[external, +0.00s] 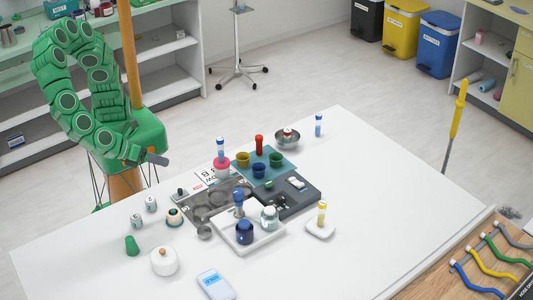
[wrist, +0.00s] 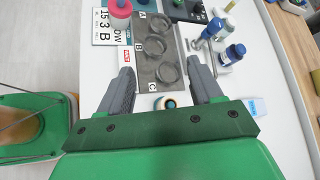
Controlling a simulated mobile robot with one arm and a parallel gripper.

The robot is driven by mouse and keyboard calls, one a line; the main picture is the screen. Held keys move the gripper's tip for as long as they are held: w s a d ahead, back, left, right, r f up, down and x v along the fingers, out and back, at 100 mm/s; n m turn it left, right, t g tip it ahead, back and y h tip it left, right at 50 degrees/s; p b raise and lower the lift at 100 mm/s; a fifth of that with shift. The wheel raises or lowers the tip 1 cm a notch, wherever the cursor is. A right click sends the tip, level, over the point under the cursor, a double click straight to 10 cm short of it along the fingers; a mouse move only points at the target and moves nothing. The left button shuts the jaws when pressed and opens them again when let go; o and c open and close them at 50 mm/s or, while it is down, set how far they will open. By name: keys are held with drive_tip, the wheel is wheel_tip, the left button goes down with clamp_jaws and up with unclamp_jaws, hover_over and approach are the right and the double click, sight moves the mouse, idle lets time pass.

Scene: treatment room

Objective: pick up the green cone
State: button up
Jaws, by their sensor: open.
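The green cone (external: 131,246) stands on the white table near its left front edge in the external view, a small dark-green piece with a rounded top. I cannot make it out in the wrist view. My gripper (external: 158,160) is above the table's far left edge, well apart from the cone and behind it. In the wrist view my gripper (wrist: 160,66) has its two grey fingers spread wide, with nothing held between them.
Small white jars (external: 151,204), a ringed roll (external: 174,217) and a white lidded pot (external: 164,262) stand near the cone. A grey plate with rings (wrist: 154,48), a white tray (external: 271,238) and several bottles fill the table's middle. The front left is clear.

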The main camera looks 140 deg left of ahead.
drive_tip(key=w+d+f+m+t, duration=0.2)
drive_tip(key=w+d+m, duration=0.1)
drive_tip(key=d, duration=0.2)
drive_tip(key=w+d+f+m+t, duration=0.2)
drive_tip(key=d+f+m, duration=0.1)
drive_tip(key=d, duration=0.2)
drive_tip(key=m+t+h, duration=0.3)
drive_tip(key=m, duration=0.4)
approach(129, 238)
drive_tip(key=shift+w+a+f, duration=0.25)
drive_tip(key=shift+w+f, duration=0.2)
drive_tip(key=shift+w+a+f, duration=0.25)
drive_tip(key=shift+w+f, duration=0.2)
drive_tip(key=shift+w, duration=0.05)
drive_tip(key=shift+x, duration=3.85)
drive_tip(key=shift+a+r, duration=0.1)
drive_tip(key=c, duration=1.1)
